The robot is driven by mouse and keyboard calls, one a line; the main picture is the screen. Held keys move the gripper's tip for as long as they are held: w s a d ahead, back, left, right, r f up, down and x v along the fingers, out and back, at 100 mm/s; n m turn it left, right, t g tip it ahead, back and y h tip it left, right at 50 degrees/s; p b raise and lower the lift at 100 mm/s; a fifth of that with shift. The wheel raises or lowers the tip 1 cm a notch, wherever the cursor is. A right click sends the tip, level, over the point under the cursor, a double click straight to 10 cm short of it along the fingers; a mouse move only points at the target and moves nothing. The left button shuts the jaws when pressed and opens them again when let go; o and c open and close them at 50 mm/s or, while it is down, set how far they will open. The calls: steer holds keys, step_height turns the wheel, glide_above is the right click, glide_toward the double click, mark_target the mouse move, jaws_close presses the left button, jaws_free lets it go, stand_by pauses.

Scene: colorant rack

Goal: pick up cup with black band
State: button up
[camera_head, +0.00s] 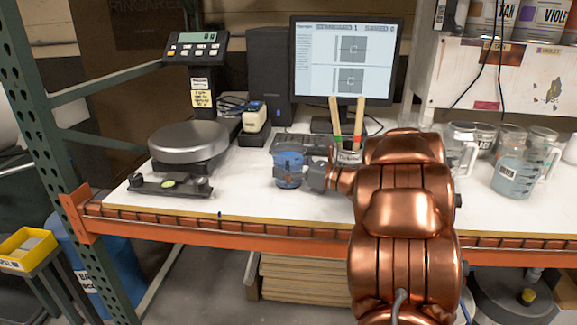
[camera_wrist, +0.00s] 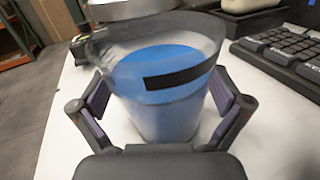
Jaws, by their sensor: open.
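The cup with the black band (camera_wrist: 165,105) is clear and holds blue liquid. It stands upright on the white tabletop. In the wrist view the black band shows on its near side. In the head view the cup (camera_head: 288,164) is left of my copper arm, in front of the keyboard. My gripper (camera_wrist: 165,100) is open, with one finger on each side of the cup. Small gaps seem to show between the fingers and the cup, but contact is hard to tell. In the head view my gripper (camera_head: 300,174) is beside the cup, partly hidden by my wrist.
A scale with a round metal pan (camera_head: 189,140) stands left of the cup. A keyboard (camera_head: 300,144) and monitor (camera_head: 345,62) are behind. Several clear pitchers, one with blue liquid (camera_head: 514,175), stand to the right. The orange shelf edge (camera_head: 240,229) runs along the front.

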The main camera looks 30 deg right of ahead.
steer(key=c, duration=1.1)
steer(key=shift+c, duration=0.7)
steer(key=shift+r, duration=0.1)
